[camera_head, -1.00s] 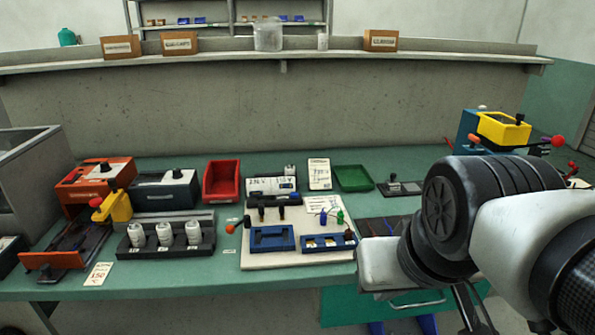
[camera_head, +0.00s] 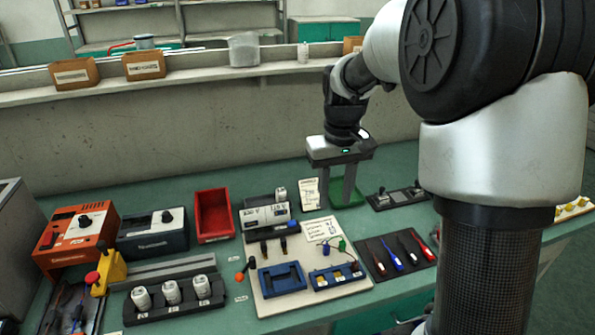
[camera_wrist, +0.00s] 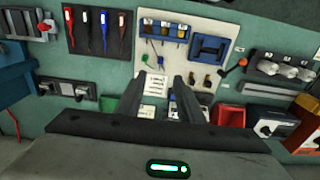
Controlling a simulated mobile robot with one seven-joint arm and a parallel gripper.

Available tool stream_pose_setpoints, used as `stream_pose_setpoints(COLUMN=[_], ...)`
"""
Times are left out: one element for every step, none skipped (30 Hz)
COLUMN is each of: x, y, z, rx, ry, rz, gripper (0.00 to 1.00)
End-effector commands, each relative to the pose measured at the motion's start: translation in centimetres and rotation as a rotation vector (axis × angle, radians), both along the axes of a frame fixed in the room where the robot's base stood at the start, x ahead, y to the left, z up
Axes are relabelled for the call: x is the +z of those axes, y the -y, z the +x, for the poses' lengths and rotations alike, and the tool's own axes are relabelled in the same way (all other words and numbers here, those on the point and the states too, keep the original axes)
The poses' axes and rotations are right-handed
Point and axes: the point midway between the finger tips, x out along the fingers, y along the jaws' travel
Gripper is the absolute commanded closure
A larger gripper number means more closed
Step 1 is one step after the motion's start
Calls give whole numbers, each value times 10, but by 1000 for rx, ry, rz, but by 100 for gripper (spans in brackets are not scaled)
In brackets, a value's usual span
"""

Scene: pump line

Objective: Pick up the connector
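I cannot tell for sure which thing is the connector. Two small dark pieces with brownish ends, a left one (camera_head: 263,248) and a right one (camera_head: 283,243), stand on the white board (camera_head: 262,304) and may be connectors. My gripper (camera_head: 342,200) points down over the green tray (camera_head: 359,198), behind the board. Its two fingers are apart with nothing between them in the wrist view (camera_wrist: 159,78). The fingers hide part of the tray.
A blue holder (camera_head: 282,283) and a blue rack (camera_head: 337,276) sit on the board. A dark mat with screwdrivers (camera_head: 376,267) lies right of it. A red bin (camera_head: 213,215), a grey box (camera_head: 152,240) and a black rack with white bottles (camera_head: 174,309) stand left. The wall shelf (camera_head: 200,82) is behind.

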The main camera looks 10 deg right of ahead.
Motion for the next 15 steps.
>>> stream_pose_setpoints(x=[-1, -3, -6, -8, -11, -15, -19, -24, -31, -37, -44, -53, -60, -66, -75], y=[0, 0, 0, 0, 0, 0, 0, 0, 0, 0, 0, 0, 0, 0, 0], z=[7, 10, 12, 14, 15, 16, 16, 16, 15, 15, 15, 15, 15, 14, 15], rx=[5, 7, 10, 12, 13, 14, 15, 15, 15, 15, 15, 15, 15, 15, 15], ry=[-19, -25, -32, -35, -38, -40, -41, -42, -43, -44, -44, -44, -43, -44, -43], rz=[1, 1, 2, 2, 3, 3, 3, 3, 3, 2, 2, 2, 3, 2, 3], gripper=[66, 66, 66, 66, 66, 66, 66, 66, 66, 66, 66, 66, 66, 66, 66])
